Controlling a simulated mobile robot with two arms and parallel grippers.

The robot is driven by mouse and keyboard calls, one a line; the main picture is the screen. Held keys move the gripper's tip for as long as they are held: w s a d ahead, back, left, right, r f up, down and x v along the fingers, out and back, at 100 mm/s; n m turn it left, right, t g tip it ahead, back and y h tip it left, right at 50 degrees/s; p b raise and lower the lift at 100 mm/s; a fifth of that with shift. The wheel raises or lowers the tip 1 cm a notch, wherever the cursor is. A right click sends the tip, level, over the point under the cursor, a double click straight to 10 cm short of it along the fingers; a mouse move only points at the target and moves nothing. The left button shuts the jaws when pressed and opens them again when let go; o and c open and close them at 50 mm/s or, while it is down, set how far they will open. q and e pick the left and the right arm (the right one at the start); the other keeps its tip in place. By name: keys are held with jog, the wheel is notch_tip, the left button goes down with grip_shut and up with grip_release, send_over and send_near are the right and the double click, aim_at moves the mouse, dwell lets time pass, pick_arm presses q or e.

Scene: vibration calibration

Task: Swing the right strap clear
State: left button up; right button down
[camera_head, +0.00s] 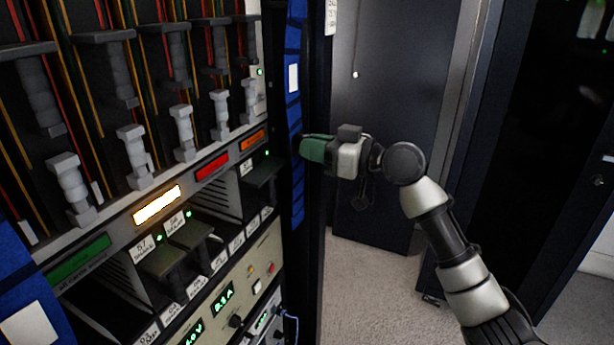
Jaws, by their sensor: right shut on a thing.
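The right strap (293,78) is a blue upright band with a white patch, running down the right edge of the rack front. My right gripper (306,149), with green at its tip, reaches in from the right and is shut on the strap's edge around mid-height. The fingertips' exact contact is partly hidden by the gripper's own body. A second blue strap (18,262) with a white patch shows at the lower left. My left gripper is not in view.
The rack holds several grey levers (132,152) and a panel with green displays (222,300). A dark grey door (385,70) stands behind my right arm. Open grey carpet (365,285) lies below. A dark cabinet (545,150) is at the right.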

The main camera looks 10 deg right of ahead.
pick_arm(q)
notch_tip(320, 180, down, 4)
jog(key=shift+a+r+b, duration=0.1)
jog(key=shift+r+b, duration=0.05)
jog(key=shift+b, duration=1)
pick_arm(e)
jog(key=shift+w+d+n, duration=0.4)
jog(key=shift+w+d, duration=0.05)
jog(key=shift+w, duration=0.15)
jog(key=shift+w+d+n, duration=0.4)
jog(key=shift+w, duration=0.2)
jog(key=c, duration=1.2)
grip_release()
jog(key=shift+o, duration=0.6)
jog(key=shift+s+r, duration=0.1)
